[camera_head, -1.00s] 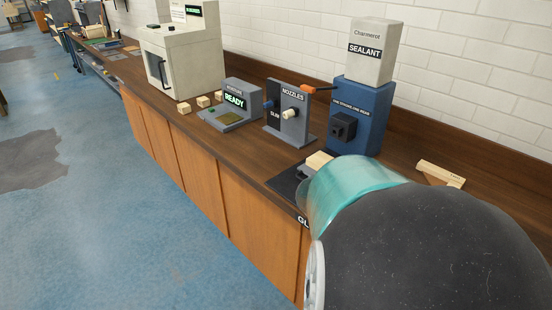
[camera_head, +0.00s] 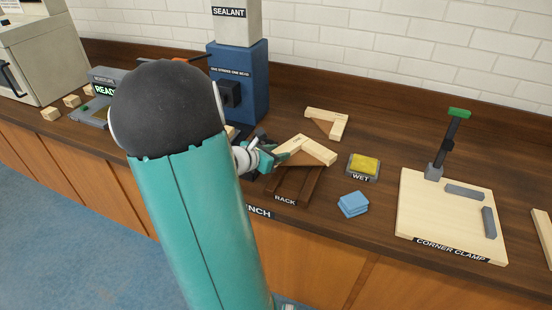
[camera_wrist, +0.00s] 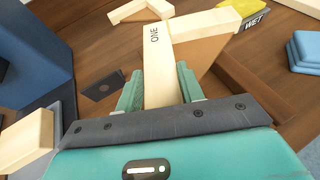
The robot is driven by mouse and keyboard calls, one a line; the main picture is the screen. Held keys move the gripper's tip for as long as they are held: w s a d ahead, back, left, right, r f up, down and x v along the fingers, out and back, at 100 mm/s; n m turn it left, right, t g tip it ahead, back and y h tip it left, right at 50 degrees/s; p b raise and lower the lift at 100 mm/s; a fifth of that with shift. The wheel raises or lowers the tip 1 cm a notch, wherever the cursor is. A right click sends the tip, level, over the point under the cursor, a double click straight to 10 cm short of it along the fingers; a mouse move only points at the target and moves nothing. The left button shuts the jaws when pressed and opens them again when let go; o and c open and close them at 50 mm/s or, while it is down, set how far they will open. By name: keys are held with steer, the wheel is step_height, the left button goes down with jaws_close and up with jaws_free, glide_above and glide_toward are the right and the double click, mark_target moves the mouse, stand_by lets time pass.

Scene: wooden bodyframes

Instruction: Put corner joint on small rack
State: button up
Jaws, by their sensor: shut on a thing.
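The corner joint (camera_head: 315,149) is an L of two pale wooden bars with a brown triangular web. In the wrist view, one bar of the corner joint (camera_wrist: 157,75) is marked ONE. My gripper (camera_head: 270,158) is shut on this bar. The fingers of my gripper (camera_wrist: 160,88) lie on either side of it in the wrist view. The small dark-brown rack (camera_head: 285,186), labelled RACK, sits near the bench's front edge below the joint. The joint covers part of it. I cannot tell whether the joint touches it.
A second wooden corner piece (camera_head: 327,122) lies behind. The blue sealant machine (camera_head: 238,85) stands at left. A yellow WET pad (camera_head: 364,166), blue cloths (camera_head: 353,204) and the corner clamp board (camera_head: 420,205) are to the right. My arm hides part of the bench.

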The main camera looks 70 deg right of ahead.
steer(key=shift+f, duration=1.2)
steer(key=o, duration=1.1)
steer(key=v, duration=1.2)
steer(key=shift+r, duration=0.1)
steer(key=shift+a, duration=0.1)
